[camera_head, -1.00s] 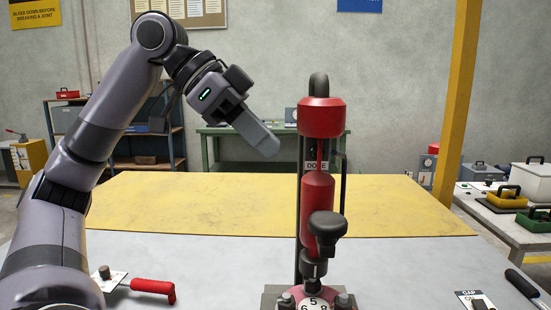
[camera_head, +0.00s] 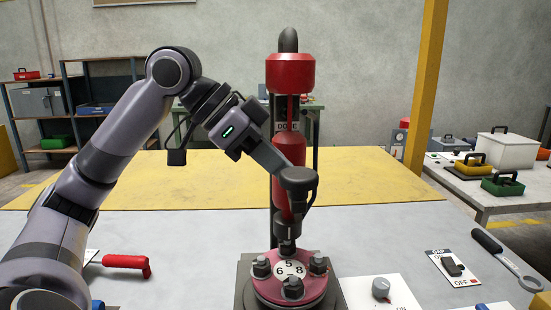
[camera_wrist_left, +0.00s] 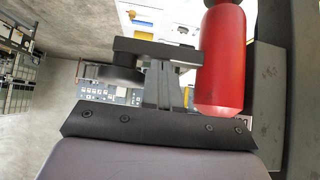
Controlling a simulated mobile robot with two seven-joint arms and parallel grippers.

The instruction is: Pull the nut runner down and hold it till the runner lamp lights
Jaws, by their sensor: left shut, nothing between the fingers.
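The nut runner (camera_head: 289,150) is a red cylinder hanging upright below a red cap (camera_head: 290,73) on a dark post. Its dark side handle (camera_head: 298,178) faces me. Its lower end is just above the numbered plate of the pink flanged spool (camera_head: 270,290). My left gripper (camera_head: 281,168) is shut and empty, its tip at the handle's upper left; I cannot tell whether they touch. The left wrist view shows the red runner body (camera_wrist_left: 222,60) close beside the gripper. A "DONE" label (camera_head: 286,127) is partly hidden behind the runner; I make out no lit lamp. My right gripper is out of view.
A red-handled tool (camera_head: 125,262) lies left of the spool. A knob panel (camera_head: 381,289), an on/off switch plate (camera_head: 452,267) and a wrench (camera_head: 508,260) lie to the right.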

